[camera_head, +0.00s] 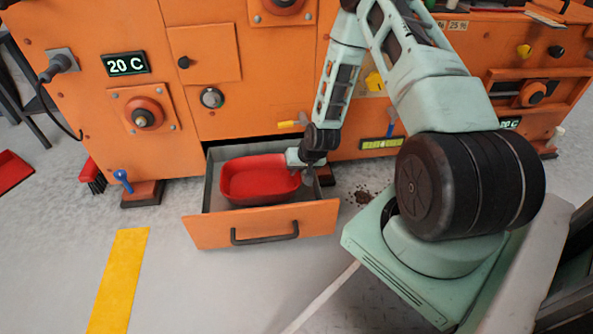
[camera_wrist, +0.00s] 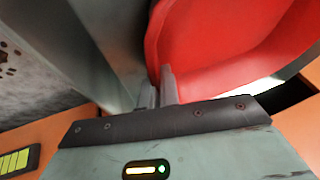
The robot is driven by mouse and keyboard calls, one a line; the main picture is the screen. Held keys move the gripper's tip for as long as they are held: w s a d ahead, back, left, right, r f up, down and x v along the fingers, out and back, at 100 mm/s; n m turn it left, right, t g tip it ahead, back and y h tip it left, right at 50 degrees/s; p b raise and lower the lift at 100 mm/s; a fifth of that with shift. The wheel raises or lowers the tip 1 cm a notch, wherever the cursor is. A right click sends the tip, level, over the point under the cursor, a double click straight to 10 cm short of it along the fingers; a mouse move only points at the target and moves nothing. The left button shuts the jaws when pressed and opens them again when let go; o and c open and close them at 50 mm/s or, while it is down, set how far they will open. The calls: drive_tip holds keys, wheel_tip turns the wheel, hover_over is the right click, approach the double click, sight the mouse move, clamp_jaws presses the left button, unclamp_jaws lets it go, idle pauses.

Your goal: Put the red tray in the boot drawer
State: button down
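The red tray (camera_head: 259,177) is inside the open boot drawer (camera_head: 262,226), which is pulled out low on the orange machine. The tray looks level; whether it touches the drawer floor is hidden. My gripper (camera_head: 299,161) is at the tray's right edge, inside the drawer's right side. In the wrist view the two fingers (camera_wrist: 159,88) are close together with the edge of the red tray (camera_wrist: 205,45) between them. The drawer's grey side wall (camera_wrist: 108,45) runs beside the fingers.
A red brush (camera_head: 92,176) and a blue-knobbed foot (camera_head: 142,192) stand left of the drawer. A red dustpan-like piece (camera_head: 13,171) lies at the far left. Dark spill (camera_head: 363,196) lies right of the drawer. Floor before the drawer is clear, with a yellow stripe (camera_head: 119,280).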

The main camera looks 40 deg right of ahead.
drive_tip(key=shift+f, duration=0.2)
drive_tip(key=c, duration=1.6)
unclamp_jaws()
drive_tip(key=shift+c, duration=0.2)
